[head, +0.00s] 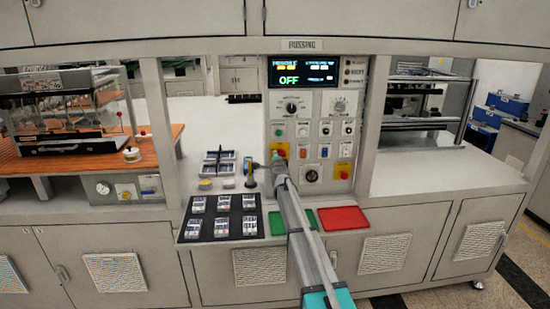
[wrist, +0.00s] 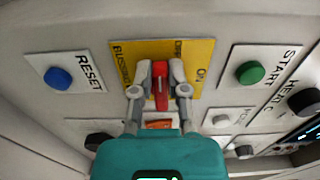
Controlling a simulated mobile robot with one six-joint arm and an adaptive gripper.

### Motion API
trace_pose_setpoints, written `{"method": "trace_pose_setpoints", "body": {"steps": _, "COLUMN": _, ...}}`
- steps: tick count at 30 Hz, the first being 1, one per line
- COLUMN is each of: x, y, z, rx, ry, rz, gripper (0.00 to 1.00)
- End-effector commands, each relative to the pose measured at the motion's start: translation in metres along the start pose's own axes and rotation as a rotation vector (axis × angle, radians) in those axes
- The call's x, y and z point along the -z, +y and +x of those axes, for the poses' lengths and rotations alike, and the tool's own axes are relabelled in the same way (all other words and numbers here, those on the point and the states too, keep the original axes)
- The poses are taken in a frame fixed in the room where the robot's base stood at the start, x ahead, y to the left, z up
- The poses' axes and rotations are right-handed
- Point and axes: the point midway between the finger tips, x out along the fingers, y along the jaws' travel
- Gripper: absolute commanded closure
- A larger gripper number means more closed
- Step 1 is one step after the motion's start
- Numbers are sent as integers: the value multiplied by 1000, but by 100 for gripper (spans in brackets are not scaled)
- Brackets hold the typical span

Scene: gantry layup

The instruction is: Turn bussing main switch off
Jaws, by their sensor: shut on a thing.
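The bussing main switch is a red handle (wrist: 160,86) on a yellow plate (wrist: 203,56) with lettering that includes BUSSING and ON. In the wrist view the handle stands upright in the picture, between the fingertips. My gripper (wrist: 160,78) is shut on the red handle, one finger on each side. In the head view the yellow plate (head: 280,148) is on the left of the control panel, and my gripper (head: 278,163) reaches it from below, hiding part of the switch. The panel display (head: 303,73) reads OFF in green.
Beside the switch in the wrist view are a blue RESET button (wrist: 58,78) and a green START button (wrist: 250,72). Another yellow plate (head: 344,171) sits lower right on the panel. Below are a black tray (head: 222,236) of small packs and a red tray (head: 343,217).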

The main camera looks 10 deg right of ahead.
Motion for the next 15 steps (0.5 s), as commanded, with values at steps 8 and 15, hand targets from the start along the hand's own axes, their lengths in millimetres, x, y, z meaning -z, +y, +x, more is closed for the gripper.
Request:
{"method": "trace_pose_setpoints", "body": {"steps": 8, "x": 0, "y": 0, "z": 0, "rx": 0, "ry": 0, "rz": -1, "gripper": 52}}
{"method": "trace_pose_setpoints", "body": {"steps": 15, "x": 0, "y": 0, "z": 0, "rx": 0, "ry": 0, "rz": 0, "gripper": 46}}
